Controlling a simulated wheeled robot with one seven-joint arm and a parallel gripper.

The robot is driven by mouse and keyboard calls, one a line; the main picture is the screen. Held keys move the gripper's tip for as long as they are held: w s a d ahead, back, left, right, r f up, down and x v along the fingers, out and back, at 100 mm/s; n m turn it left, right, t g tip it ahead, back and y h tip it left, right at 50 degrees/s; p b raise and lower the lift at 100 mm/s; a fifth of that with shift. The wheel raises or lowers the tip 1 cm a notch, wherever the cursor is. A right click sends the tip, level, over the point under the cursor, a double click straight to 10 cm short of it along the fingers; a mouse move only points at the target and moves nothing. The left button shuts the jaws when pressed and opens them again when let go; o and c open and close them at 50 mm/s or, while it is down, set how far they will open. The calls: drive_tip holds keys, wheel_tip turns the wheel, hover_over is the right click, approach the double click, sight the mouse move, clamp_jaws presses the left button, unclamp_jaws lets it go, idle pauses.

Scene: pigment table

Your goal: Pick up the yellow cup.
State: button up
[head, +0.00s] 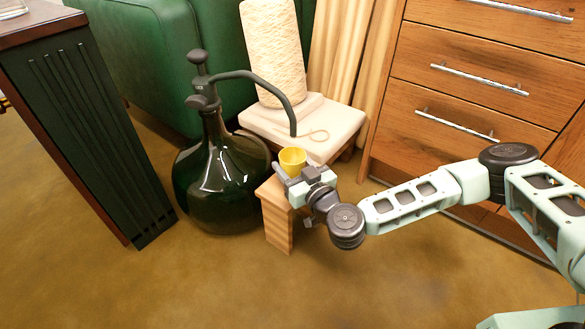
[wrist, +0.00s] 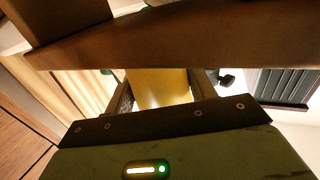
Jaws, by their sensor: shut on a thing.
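The yellow cup (head: 292,158) is upright, at the end of my gripper (head: 289,181), above or at the top of a small wooden stand (head: 278,229). In the wrist view the yellow cup (wrist: 162,87) fills the space between the two fingers of my gripper (wrist: 163,90). The gripper is shut on the cup. The cup's lower part is hidden behind the gripper in the head view, so I cannot tell whether it touches the stand.
A large dark glass bottle (head: 222,180) with a pump spout stands just left of the stand. Behind is a low pale table (head: 335,125) with a cone of yarn (head: 273,50). Wooden drawers (head: 470,80) stand right. The floor in front (head: 180,285) is clear.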

sight(292, 153)
drive_tip(key=shift+r, duration=0.2)
wheel_tip(292, 153, up, 4)
drive_tip(key=p, duration=0.3)
drive_tip(key=shift+f+p, duration=0.2)
drive_tip(key=shift+p, duration=0.2)
drive_tip(key=p+v, duration=0.7)
drive_tip(key=v, duration=1.1)
drive_tip(key=shift+f, duration=0.25)
drive_tip(key=shift+w+d, duration=0.1)
drive_tip(key=shift+d, duration=0.05)
